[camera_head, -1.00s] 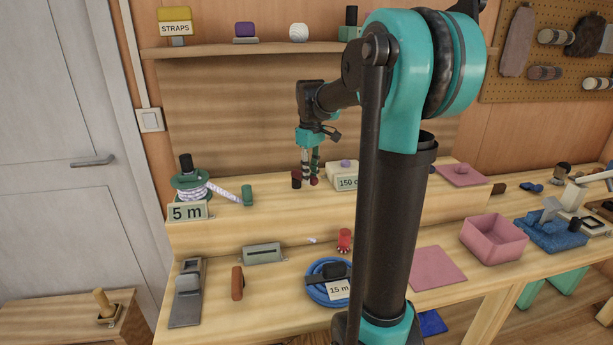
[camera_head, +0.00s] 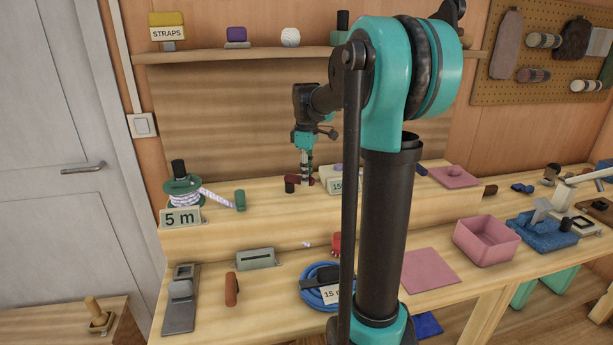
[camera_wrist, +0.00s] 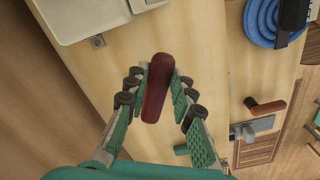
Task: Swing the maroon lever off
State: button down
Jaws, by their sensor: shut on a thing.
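The maroon lever (camera_wrist: 157,88) is a rounded, elongated bar lying lengthwise between my fingers in the wrist view. My gripper (camera_wrist: 159,86) is shut on it, with one green finger pad on each side. Its pivot end cannot be made out. In the head view my gripper (camera_head: 306,178) points down at the raised back step of the bench, left of a white box (camera_head: 336,182). Small dark red parts show around the fingertips there, partly hidden by the fingers.
A green rope spool (camera_head: 183,190) with a "5 m" sign (camera_head: 181,218) stands left on the step. A blue coil (camera_head: 313,291) and grey slotted block (camera_head: 256,258) lie on the lower bench. A shelf (camera_head: 220,55) hangs behind. My arm hides part of the bench.

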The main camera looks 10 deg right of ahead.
jog(key=c, duration=1.3)
grip_release()
jog(key=shift+r, duration=3.75)
